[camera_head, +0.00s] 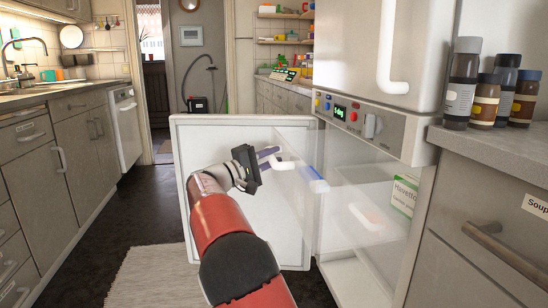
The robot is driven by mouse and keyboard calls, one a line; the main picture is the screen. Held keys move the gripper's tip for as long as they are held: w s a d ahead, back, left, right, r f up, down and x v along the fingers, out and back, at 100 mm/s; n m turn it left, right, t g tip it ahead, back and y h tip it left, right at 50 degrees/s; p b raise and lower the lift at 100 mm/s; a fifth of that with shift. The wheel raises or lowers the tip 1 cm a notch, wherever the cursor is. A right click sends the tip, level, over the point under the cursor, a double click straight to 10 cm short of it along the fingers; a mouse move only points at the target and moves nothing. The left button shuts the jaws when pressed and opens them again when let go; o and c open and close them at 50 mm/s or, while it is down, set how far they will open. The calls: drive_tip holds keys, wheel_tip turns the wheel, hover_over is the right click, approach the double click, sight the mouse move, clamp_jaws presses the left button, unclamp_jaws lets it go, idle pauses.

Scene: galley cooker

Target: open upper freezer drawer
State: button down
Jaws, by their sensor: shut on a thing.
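The freezer door (222,136) stands wide open to the left of the compartment. The upper freezer drawer (298,148) is clear plastic and juts out of the compartment toward the door. Its white handle (285,165) is on the drawer front. My gripper (270,157) is at this handle and shut on it; the exact contact is partly hidden by the wrist. Through the clear plastic I see a blue-and-white item (314,180) and a green-and-white box (404,195).
A control panel (358,118) with knobs and a display sits above the compartment. A counter (500,150) with several dark jars stands at right. Cabinets (60,150) line the left. Dark floor and a pale rug (150,278) lie between.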

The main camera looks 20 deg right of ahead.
drive_tip(key=c, duration=1.3)
unclamp_jaws()
drive_tip(key=shift+a, duration=0.1)
drive_tip(key=v, duration=0.7)
drive_tip(key=shift+a, duration=0.25)
drive_tip(key=shift+s+a+f, duration=0.1)
drive_tip(key=shift+s, duration=0.1)
